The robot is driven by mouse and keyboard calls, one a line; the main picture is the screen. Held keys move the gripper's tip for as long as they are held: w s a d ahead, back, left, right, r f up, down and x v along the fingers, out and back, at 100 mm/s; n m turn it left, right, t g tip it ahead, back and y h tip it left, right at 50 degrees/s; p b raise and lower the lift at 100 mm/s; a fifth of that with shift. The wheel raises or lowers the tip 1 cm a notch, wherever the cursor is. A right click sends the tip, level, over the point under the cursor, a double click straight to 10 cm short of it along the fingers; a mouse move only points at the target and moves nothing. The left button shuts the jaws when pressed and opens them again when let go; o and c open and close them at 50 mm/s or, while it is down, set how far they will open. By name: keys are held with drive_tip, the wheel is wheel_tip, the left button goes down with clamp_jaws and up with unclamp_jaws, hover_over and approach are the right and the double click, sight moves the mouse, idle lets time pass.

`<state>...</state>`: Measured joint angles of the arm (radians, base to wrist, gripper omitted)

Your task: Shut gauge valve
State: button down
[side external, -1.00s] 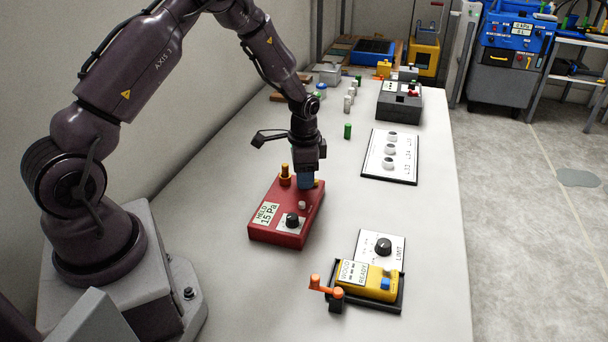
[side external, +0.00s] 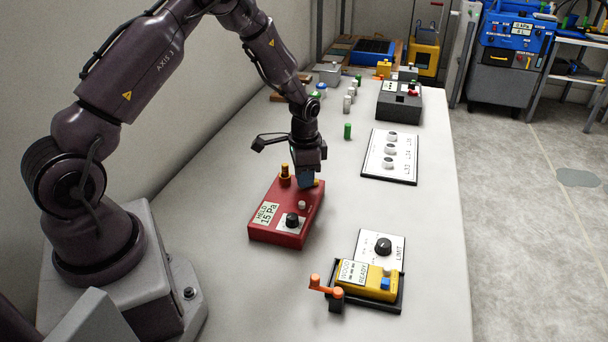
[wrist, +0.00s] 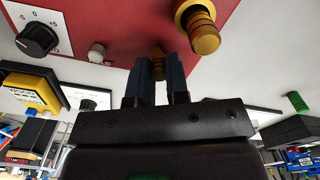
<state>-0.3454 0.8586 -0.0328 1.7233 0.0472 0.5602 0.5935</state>
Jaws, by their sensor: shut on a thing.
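A red gauge box (side external: 267,222) lies on the bench with a label reading "HELD 15 Pa", a black knob (side external: 292,220) and a small pale button (side external: 302,205). A brass fitting (side external: 285,175) stands at its back left; it shows large in the wrist view (wrist: 201,30). My gripper (side external: 308,184) is at the back right of the box, pointing down. In the wrist view its blue-grey fingers (wrist: 158,75) are shut on a smaller brass valve knob (wrist: 158,66), partly hidden between them. The red box also shows in the wrist view (wrist: 120,22).
A yellow meter (side external: 355,284) in a black tray with an orange crank (side external: 322,287) sits front right, beside a "LIMIT" dial panel (side external: 367,245). A white three-knob panel (side external: 405,150) and a green cylinder (side external: 348,131) lie further back. Bench right of the box is clear.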

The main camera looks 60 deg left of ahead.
drive_tip(key=n, duration=0.2)
drive_tip(key=d+n, duration=0.1)
drive_tip(key=n, duration=0.1)
drive_tip(key=shift+w+d+n, duration=0.15)
drive_tip(key=shift+w+n, duration=0.05)
drive_tip(key=shift+n, duration=0.2)
drive_tip(key=shift+w+d+n, duration=0.15)
drive_tip(key=shift+n, duration=0.6)
drive_tip(key=shift+w+d+n, duration=0.1)
drive_tip(key=shift+d+n, duration=0.05)
drive_tip(key=shift+n, duration=0.6)
drive_tip(key=c, duration=1.1)
unclamp_jaws()
drive_tip(key=shift+r, duration=0.1)
wheel_tip(320, 180, up, 13)
